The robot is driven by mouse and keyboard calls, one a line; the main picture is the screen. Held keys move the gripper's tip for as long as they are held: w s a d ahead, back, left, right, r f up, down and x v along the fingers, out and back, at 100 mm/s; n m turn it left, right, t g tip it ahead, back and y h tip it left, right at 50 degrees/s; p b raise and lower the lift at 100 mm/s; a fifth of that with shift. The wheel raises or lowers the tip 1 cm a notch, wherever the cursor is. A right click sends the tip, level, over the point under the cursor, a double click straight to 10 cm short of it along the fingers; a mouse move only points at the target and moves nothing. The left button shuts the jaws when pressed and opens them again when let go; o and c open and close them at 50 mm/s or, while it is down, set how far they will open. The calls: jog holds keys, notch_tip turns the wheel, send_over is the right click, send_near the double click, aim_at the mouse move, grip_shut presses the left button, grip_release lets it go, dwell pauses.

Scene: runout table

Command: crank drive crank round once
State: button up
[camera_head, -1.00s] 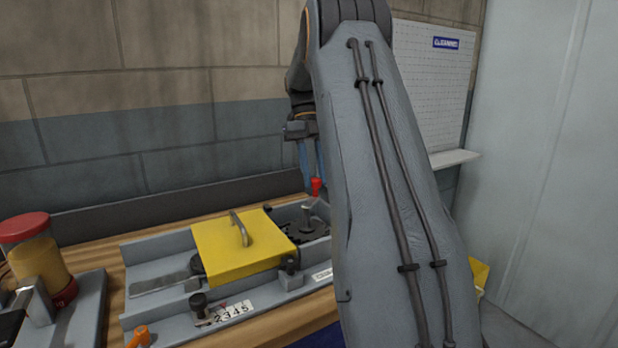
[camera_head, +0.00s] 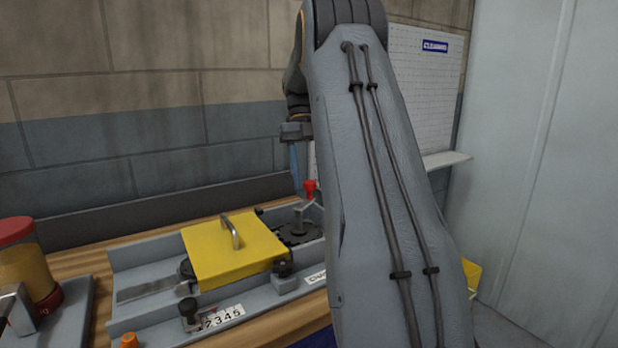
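The drive crank (camera_head: 300,218) stands on a dark round disc at the right end of the grey runout fixture. Its upright post and arm are grey, and its red knob (camera_head: 310,187) is on top. My gripper (camera_head: 298,168) points down just above and beside the red knob, seen as a dark body with a blue-grey finger. My own arm hides part of the gripper, so the finger gap does not show. I cannot tell whether the fingers touch the knob.
A yellow cover (camera_head: 235,255) with a handle sits left of the crank. A numbered strip (camera_head: 222,318) and black knobs are at the front. A jar with a red lid (camera_head: 28,270) stands at far left. The wall is behind; a white board (camera_head: 422,95) hangs at right.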

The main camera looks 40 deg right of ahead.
jog(key=v, duration=0.8)
jog(key=shift+b, duration=0.35)
jog(key=shift+f, duration=0.1)
